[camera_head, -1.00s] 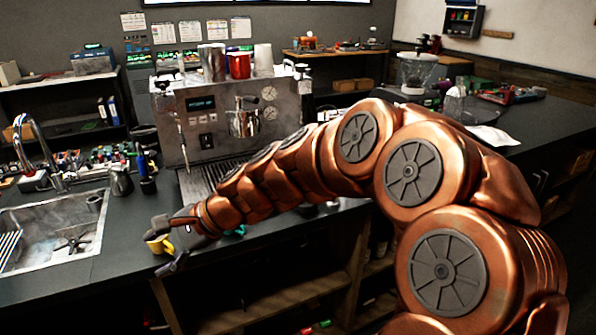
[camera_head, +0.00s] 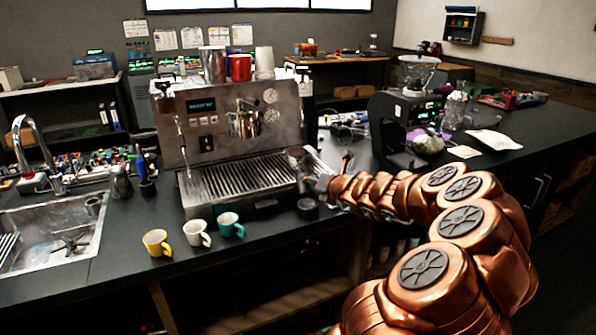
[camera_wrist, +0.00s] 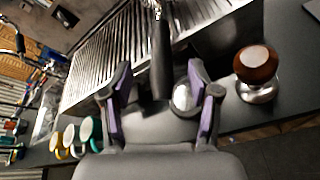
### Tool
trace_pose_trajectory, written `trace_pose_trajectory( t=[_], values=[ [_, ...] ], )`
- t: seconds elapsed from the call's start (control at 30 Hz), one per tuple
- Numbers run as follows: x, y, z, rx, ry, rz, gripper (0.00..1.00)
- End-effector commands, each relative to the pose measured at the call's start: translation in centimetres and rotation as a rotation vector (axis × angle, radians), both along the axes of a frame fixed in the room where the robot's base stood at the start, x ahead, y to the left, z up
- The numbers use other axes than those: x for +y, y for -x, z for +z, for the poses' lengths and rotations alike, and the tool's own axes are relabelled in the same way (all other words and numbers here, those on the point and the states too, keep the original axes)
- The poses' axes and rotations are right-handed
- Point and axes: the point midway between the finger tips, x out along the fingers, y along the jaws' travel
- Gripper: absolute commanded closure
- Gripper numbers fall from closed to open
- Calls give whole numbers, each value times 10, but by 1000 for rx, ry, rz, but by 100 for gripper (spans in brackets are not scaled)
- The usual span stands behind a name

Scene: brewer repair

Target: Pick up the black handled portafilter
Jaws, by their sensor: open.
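The black-handled portafilter (camera_wrist: 160,55) shows in the wrist view. Its dark handle points down toward my gripper, and its metal head is at the top edge, over the drip tray (camera_wrist: 98,58). My gripper (camera_wrist: 159,72) is open, its two purple-padded fingers on either side of the handle's near end, apart from it in the picture. A gap in depth cannot be judged. In the head view, my gripper (camera_head: 312,172) is at the right front of the espresso machine (camera_head: 240,130), and I cannot make out the portafilter clearly there.
A tamper with a brown wooden top (camera_wrist: 257,65) stands right of my gripper in the wrist view. A shiny round metal piece (camera_wrist: 183,97) is by the right finger. Yellow (camera_head: 157,242), white (camera_head: 197,233) and teal (camera_head: 230,225) cups stand along the counter's front edge. A grinder (camera_head: 405,120) stands at right.

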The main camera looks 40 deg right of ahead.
Motion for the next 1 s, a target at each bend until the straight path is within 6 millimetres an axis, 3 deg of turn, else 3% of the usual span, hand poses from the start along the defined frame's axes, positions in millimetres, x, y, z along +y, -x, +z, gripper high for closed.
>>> trace_pose_trajectory(
  t=[0.6, 0.9, 1.0],
  values=[
    [-14, -51, -18, 1, 1, 3, 39],
    [-15, -54, -18, 0, 4, 2, 39],
    [-15, -54, -18, 0, 4, 2, 48]
  ],
)
